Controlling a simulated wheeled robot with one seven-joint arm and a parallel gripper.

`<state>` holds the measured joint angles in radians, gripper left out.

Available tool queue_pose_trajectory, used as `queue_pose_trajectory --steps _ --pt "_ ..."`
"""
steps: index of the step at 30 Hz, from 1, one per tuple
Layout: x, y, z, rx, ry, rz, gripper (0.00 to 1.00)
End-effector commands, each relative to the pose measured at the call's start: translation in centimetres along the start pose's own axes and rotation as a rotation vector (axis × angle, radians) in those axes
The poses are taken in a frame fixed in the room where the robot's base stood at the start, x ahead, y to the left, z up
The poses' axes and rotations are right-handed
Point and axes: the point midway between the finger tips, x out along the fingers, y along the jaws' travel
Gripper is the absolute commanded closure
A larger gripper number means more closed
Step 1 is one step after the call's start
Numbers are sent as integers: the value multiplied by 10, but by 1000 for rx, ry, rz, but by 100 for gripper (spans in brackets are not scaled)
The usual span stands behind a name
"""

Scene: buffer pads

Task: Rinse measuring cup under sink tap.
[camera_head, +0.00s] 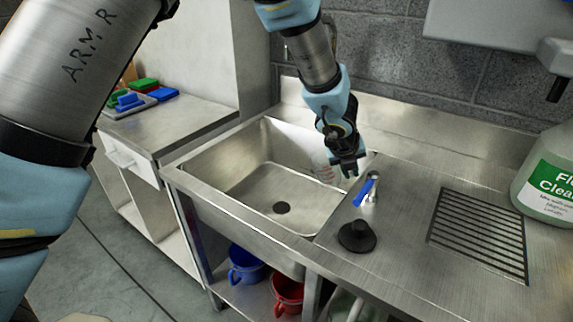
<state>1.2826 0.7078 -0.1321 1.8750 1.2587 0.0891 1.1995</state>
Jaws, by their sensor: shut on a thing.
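The steel sink (258,180) is in the middle of the head view, with a dark drain at its bottom. The measuring cup (326,174) is clear with reddish markings. It shows at the right back side of the basin. My gripper (346,170) points down over the sink's right edge and is shut on the measuring cup. The fingers and the cup's far side are partly hidden. A small tap fitting with a blue lever (366,190) stands on the counter just right of the gripper. I see no water running.
A black plunger-like knob (357,236) and a drain grate (478,234) are on the counter at right. A cleaner bottle (548,180) stands at the far right. Coloured pads (143,96) lie on the left bench.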

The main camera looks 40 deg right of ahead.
Motion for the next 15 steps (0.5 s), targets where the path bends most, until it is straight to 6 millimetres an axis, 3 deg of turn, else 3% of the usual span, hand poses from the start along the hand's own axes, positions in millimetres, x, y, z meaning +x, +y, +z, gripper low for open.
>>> queue_pose_trajectory --steps 15 --pt "-2 -18 0 80 -16 167 100"
